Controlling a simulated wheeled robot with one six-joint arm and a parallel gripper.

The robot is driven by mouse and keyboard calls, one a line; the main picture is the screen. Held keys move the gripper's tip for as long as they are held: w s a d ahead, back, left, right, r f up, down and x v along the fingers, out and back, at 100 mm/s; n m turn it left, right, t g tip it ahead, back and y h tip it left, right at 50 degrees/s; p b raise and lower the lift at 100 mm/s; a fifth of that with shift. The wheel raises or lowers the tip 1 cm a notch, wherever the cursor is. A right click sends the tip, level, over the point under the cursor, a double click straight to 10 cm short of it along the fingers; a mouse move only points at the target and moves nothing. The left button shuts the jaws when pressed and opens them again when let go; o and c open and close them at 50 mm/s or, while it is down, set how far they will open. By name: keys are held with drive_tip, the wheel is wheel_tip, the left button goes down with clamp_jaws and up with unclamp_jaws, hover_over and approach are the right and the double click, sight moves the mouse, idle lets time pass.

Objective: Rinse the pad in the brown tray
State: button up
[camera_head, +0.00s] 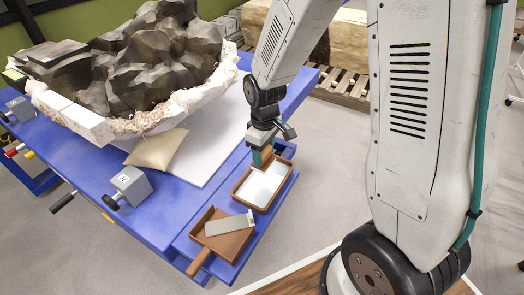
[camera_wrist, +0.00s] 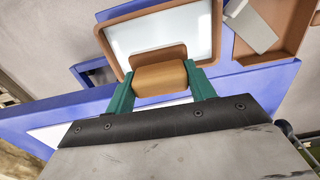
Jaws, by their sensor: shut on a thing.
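My gripper (camera_wrist: 160,82) has two green fingers closed on the sides of a brown pad (camera_wrist: 160,77). A thin brown rounded edge shows just beyond the pad. The brown tray (camera_wrist: 216,28) is a shallow rectangle with a pale, shiny, whitish-blue inside. In the wrist view the pad overlaps the tray's near edge. In the head view the tray (camera_head: 236,192) sits on the blue cart's narrow shelf, and my gripper (camera_head: 262,156) points down at its far end. I cannot tell whether the pad touches the liquid or the tray.
A brown pan with a handle (camera_head: 201,258) lies nearer on the shelf, with a grey flat tool (camera_head: 229,225) across it. A dark fossil rock (camera_head: 150,65) in a white jacket stands on the blue cart. A beige cushion (camera_head: 156,149) and a grey clamp block (camera_head: 131,184) lie nearby.

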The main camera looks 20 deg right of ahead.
drive_tip(key=shift+s+f, duration=0.2)
drive_tip(key=shift+f, duration=3.85)
drive_tip(key=shift+a, duration=0.1)
drive_tip(key=shift+s+a, duration=0.3)
drive_tip(key=shift+a, duration=0.1)
drive_tip(key=shift+w+d, duration=0.35)
drive_tip(key=shift+d, duration=0.15)
drive_tip(key=shift+a, duration=0.1)
drive_tip(key=shift+s+a, duration=0.35)
drive_tip(key=shift+a, duration=0.05)
